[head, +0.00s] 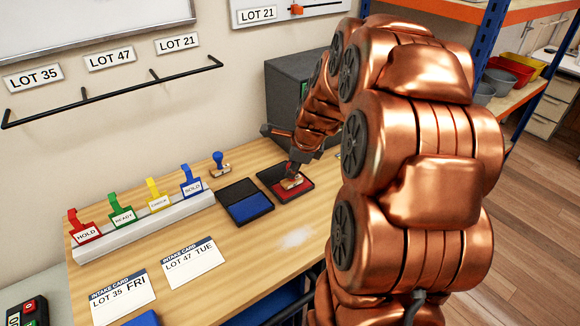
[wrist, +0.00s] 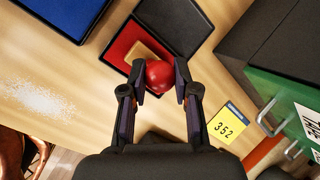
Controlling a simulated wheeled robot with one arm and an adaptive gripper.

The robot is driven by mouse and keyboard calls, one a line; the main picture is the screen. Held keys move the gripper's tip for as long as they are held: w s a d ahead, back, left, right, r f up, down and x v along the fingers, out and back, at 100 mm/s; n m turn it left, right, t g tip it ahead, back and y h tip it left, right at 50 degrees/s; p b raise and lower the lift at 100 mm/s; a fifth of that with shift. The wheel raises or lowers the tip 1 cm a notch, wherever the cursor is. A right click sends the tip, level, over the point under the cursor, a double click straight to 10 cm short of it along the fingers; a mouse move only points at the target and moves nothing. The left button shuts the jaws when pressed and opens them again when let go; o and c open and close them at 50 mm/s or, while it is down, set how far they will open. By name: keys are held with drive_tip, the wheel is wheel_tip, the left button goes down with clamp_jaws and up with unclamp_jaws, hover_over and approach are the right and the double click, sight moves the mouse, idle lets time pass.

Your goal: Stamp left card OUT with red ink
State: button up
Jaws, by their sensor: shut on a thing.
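My gripper (wrist: 159,80) is shut on a stamp with a round red knob (wrist: 159,74). The stamp's wooden base (head: 291,182) is over the red ink pad (head: 305,191) and seems to rest on it; exact contact is hard to tell. The pad lies in an open black case, also seen in the wrist view (wrist: 120,43). The left intake card (head: 122,296), LOT 35 FRI, lies flat at the table's front left. The right card (head: 193,261), LOT 47 TUE, lies beside it. I see no stamp mark on either card.
A blue ink pad (head: 250,207) lies left of the red one. A blue-knobbed stamp (head: 219,163) stands behind it. A white rack (head: 150,224) holds coloured tags along the wall. A dark cabinet (head: 288,95) stands behind. A pale powdery patch (head: 297,237) marks the table.

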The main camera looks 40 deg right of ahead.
drive_tip(key=shift+f, duration=0.4)
idle(1.3)
drive_tip(key=shift+r+p, duration=1.65)
drive_tip(key=shift+r, duration=1.95)
